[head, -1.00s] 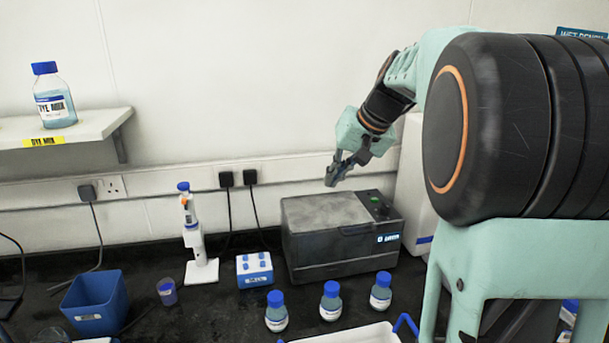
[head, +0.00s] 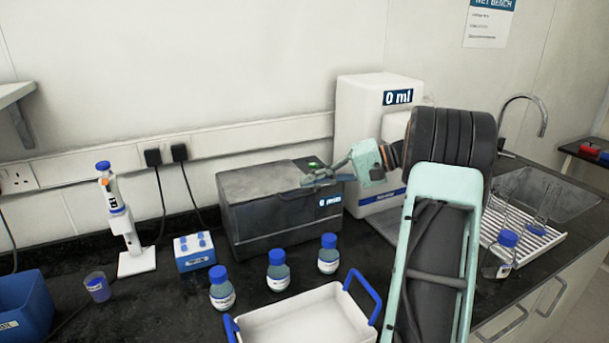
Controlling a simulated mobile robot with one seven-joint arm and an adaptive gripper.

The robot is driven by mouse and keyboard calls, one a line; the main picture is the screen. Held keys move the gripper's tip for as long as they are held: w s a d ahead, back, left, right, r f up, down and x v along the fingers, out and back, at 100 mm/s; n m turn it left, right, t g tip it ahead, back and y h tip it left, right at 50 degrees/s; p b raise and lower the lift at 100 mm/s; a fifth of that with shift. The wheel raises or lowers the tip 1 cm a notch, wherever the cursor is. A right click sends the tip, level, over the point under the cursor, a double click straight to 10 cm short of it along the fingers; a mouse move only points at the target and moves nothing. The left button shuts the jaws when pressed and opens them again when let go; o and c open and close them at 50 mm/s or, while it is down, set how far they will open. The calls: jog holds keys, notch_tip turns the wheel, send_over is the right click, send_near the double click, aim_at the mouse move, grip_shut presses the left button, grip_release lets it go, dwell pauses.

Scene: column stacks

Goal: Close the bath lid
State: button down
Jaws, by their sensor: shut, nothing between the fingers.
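The bath (head: 275,223) is a dark grey box on the black bench, with a small green display at its right end and a label on its front. Its grey lid (head: 258,179) lies flat over the top and looks closed. My gripper (head: 306,182) is shut and empty. It points left at the right end of the bath top, over or close beside the display panel. I cannot tell whether it touches the bath.
Several blue-capped bottles (head: 278,270) and a white tray with blue handles (head: 305,322) stand in front. A white dispenser (head: 355,125) is behind my wrist. A pipette stand (head: 137,261) and tube rack (head: 193,252) are left. A sink (head: 550,190) is right.

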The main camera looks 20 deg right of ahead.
jog(key=shift+d+f+b, duration=0.15)
jog(key=shift+f+b, duration=0.2)
jog(key=shift+f, duration=0.4)
jog(key=shift+d+f+b, duration=0.1)
jog(key=shift+f+b, duration=0.2)
jog(key=shift+f, duration=0.4)
jog(key=a+r+p+v, duration=0.1)
jog(key=r+v, duration=0.1)
jog(key=v, duration=1)
